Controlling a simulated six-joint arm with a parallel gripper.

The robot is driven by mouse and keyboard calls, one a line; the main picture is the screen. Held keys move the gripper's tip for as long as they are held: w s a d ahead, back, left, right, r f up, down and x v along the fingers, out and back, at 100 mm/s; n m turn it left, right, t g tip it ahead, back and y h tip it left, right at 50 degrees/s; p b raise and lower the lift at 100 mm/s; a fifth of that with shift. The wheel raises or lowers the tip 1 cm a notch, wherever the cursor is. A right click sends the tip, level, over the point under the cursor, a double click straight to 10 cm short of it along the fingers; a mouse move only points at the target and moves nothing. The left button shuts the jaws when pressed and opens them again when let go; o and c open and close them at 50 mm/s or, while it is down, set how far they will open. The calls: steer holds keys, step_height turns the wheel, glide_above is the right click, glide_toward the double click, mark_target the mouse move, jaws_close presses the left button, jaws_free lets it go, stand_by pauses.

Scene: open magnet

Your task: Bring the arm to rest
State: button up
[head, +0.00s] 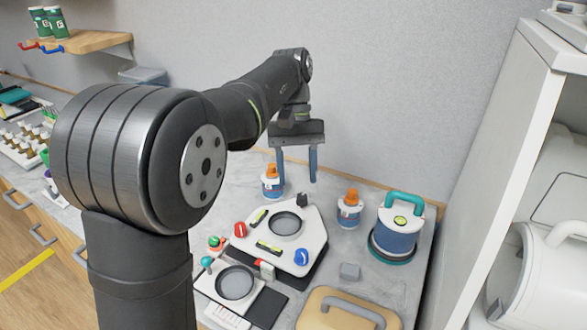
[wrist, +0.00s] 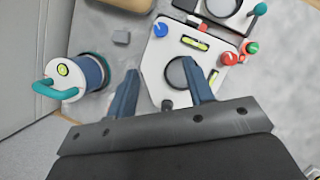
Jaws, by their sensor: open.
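My gripper (head: 297,176) hangs above the back of the counter in the head view, its two blue fingers spread apart with nothing between them. In the wrist view my gripper (wrist: 162,70) also shows open and empty, over a white device. That white device (head: 262,222) has a round grey plate and red and blue knobs, and it lies below and in front of the fingers. A blue and white canister (head: 397,238) with a teal handle stands upright to the right. It also shows at the left of the wrist view (wrist: 84,78). The fingers appear clear of everything.
Two orange-capped bottles stand at the back, one (head: 272,188) near the left finger, one (head: 349,212) beside the canister. A white cabinet (head: 500,165) bounds the right; a wall stands behind.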

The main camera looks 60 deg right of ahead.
mark_target(301, 253)
stand_by(0.3)
steer(key=x, duration=1.7)
steer(key=shift+f, duration=0.25)
steer(key=v, duration=1.7)
steer(key=x, duration=1.6)
steer(key=shift+s+a+f, duration=0.1)
steer(key=shift+a+f, duration=0.05)
steer(key=shift+a+f+n, duration=0.1)
steer(key=shift+f+n, duration=0.2)
steer(key=shift+f, duration=0.05)
steer(key=n+h, duration=0.1)
steer(key=n, duration=0.2)
steer(key=n+g+h, duration=0.1)
steer(key=n, duration=0.2)
steer(key=shift+a+r+g, duration=0.15)
steer(key=shift+g, duration=0.15)
steer(key=v, duration=1.5)
